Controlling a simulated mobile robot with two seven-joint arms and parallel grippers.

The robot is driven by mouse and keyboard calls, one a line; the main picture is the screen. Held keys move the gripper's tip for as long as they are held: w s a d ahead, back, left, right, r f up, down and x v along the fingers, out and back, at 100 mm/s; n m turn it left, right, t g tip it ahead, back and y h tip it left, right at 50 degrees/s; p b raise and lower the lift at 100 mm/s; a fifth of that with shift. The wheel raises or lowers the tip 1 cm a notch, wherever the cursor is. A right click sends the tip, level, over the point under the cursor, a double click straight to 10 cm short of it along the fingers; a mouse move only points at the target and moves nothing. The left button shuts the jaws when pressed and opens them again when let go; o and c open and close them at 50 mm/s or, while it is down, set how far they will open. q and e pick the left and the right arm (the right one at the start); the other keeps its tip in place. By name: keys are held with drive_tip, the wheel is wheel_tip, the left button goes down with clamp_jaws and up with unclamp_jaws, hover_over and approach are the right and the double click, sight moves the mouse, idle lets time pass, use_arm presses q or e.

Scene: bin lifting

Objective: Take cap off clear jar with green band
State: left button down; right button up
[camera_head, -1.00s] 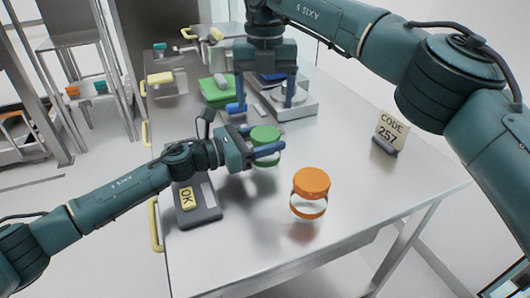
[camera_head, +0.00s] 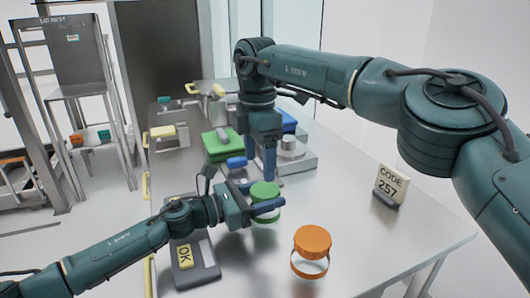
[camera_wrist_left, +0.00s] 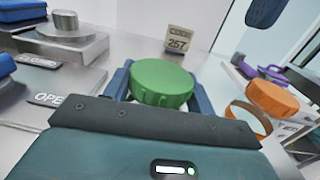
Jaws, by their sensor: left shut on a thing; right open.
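The clear jar with a green band (camera_head: 266,214) stands on the steel table with its green cap (camera_head: 264,189) on top. My left gripper (camera_head: 268,204) is shut on this jar from the left, its blue fingers just under or beside the cap's edge. In the left wrist view the green cap (camera_wrist_left: 162,82) sits between both fingers, hiding most of the jar. My right gripper (camera_head: 262,162) is open and empty, pointing down just behind the green cap and apart from it.
A clear jar with an orange cap (camera_head: 312,242) stands nearer the front right. A "CODE 257" sign (camera_head: 391,184) stands at the right. A dark pad with an "OK" label (camera_head: 185,256) lies under my left arm. A green tray (camera_head: 222,145) and scale-like device (camera_head: 296,155) are behind.

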sight(265, 189)
drive_tip(key=m, duration=0.7)
drive_tip(key=shift+w+d+r, duration=0.1)
drive_tip(key=shift+d, duration=0.1)
drive_tip(key=m, duration=0.6)
drive_tip(key=shift+w+d+r+m, duration=0.2)
drive_tip(key=shift+w+d+m, duration=0.15)
drive_tip(key=shift+d+m, duration=0.05)
drive_tip(key=shift+f, duration=4)
drive_tip(key=c, duration=0.9)
drive_tip(key=o, duration=1)
